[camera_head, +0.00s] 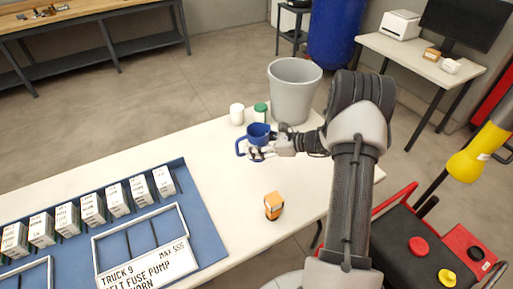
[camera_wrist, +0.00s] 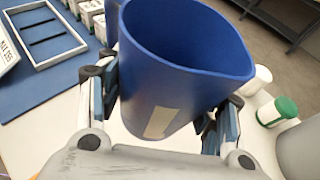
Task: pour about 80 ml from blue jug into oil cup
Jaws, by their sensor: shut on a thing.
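The blue jug (camera_head: 259,132) is held above the white table, looking roughly upright, with its handle to the left in the head view. My gripper (camera_head: 266,153) is shut on its body. In the wrist view the jug (camera_wrist: 180,60) fills the middle between the two fingers, with its mouth and a pale label showing; no liquid can be made out inside. A small white cup (camera_head: 237,116), which may be the oil cup, stands behind and left of the jug. It also shows in the wrist view (camera_wrist: 253,82), right of the jug. No other cup is in view.
A white jar with a green lid (camera_head: 261,110) stands just behind the jug, beside a large grey bin (camera_head: 293,90). An orange box (camera_head: 273,206) sits nearer on the table. A blue mat (camera_head: 207,236) with several white boxes lies left. The table between is clear.

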